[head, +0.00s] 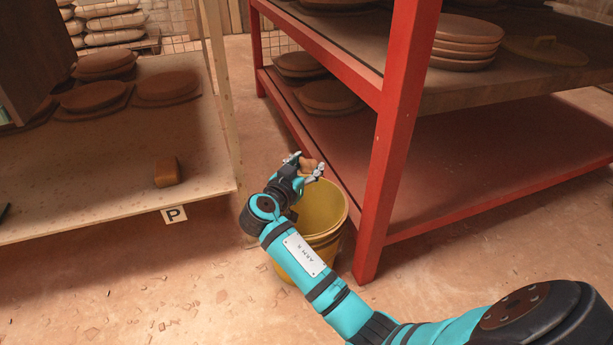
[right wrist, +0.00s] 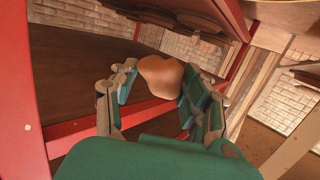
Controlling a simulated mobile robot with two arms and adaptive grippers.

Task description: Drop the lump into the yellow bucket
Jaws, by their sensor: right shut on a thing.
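The lump (head: 308,164) is a small brown-orange piece held between the fingers of my right gripper (head: 307,170). In the right wrist view the lump (right wrist: 161,76) sits between the two fingers of the gripper (right wrist: 160,88), rounded and uneven. The yellow bucket (head: 318,230) stands on the floor beside the red rack's front post. In the head view the gripper and lump appear over the bucket's far rim; their height above it is hard to judge. My right forearm covers part of the bucket's left side. My left gripper is not in view.
A red metal rack (head: 393,130) with round clay pieces stands right of the bucket. Floor in front is open, with scattered chips.

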